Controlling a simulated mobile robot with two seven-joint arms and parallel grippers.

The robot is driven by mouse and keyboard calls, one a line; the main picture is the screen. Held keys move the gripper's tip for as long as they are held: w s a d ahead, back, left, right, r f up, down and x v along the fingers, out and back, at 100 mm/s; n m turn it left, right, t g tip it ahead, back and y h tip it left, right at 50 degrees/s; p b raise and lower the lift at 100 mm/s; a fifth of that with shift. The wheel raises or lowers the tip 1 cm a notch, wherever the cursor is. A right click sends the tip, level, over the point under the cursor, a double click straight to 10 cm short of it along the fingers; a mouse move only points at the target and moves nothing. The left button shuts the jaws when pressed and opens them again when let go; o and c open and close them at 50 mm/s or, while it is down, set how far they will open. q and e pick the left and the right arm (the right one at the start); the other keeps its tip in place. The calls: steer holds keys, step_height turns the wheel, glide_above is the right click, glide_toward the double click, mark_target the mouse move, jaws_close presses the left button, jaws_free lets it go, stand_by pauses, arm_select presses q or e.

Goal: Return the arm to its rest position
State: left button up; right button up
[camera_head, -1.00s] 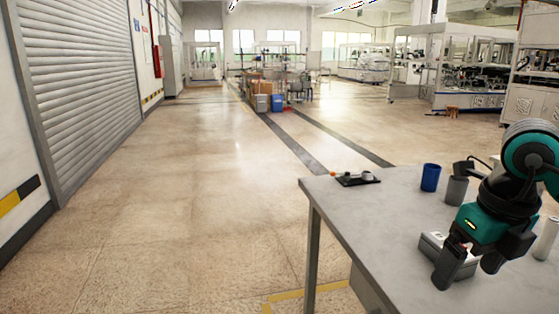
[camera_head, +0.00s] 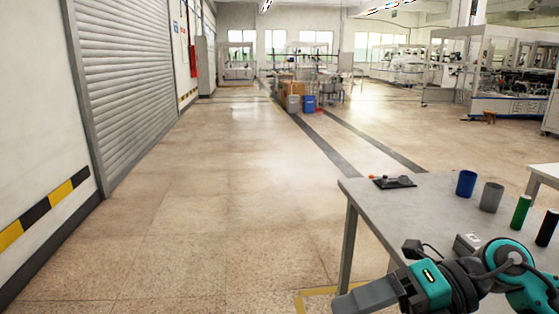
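My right arm, teal and black, comes in from the lower right. Its gripper (camera_head: 352,302) points left, at the bottom of the view, beyond the table's near-left edge and over the floor side. Only one dark grey finger shows clearly, so its opening cannot be judged. I see nothing held in it. My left arm and gripper are out of view.
The grey table (camera_head: 425,205) bears a black tray with small parts (camera_head: 394,182), a blue cup (camera_head: 466,184), a grey cup (camera_head: 491,197), a green cylinder (camera_head: 521,211), a black cylinder (camera_head: 546,228) and a grey box (camera_head: 467,243). Open floor (camera_head: 210,220) lies left.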

steer(key=w+a+r+m+t+y+p, duration=0.25)
steer(key=w+m+t+y, duration=0.2)
steer(key=m+t, duration=0.65)
steer(key=w+d+f+m+t+h+p, duration=0.15)
steer(key=d+f+m+t+h, duration=0.45)
steer(key=m, duration=0.7)
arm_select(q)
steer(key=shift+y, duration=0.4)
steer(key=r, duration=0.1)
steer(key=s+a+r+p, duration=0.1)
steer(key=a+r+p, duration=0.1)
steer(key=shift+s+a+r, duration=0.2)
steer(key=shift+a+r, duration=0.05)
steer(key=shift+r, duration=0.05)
arm_select(e)
steer(key=s+f+m+g+h, duration=0.2)
steer(key=s+f+m+h, duration=0.1)
steer(key=f, duration=0.3)
steer(key=s+d+f+m+g+h, duration=0.1)
steer(key=s+f+m+g+h, duration=0.1)
steer(key=s+f+m+h, duration=0.2)
steer(key=s+d+f+m+g+h, duration=0.1)
steer(key=s+f+m+h, duration=0.2)
steer(key=f, duration=0.6)
steer(key=shift+s+f+m+g, duration=0.4)
steer(key=shift+s+m, duration=0.05)
steer(key=shift+m, duration=0.35)
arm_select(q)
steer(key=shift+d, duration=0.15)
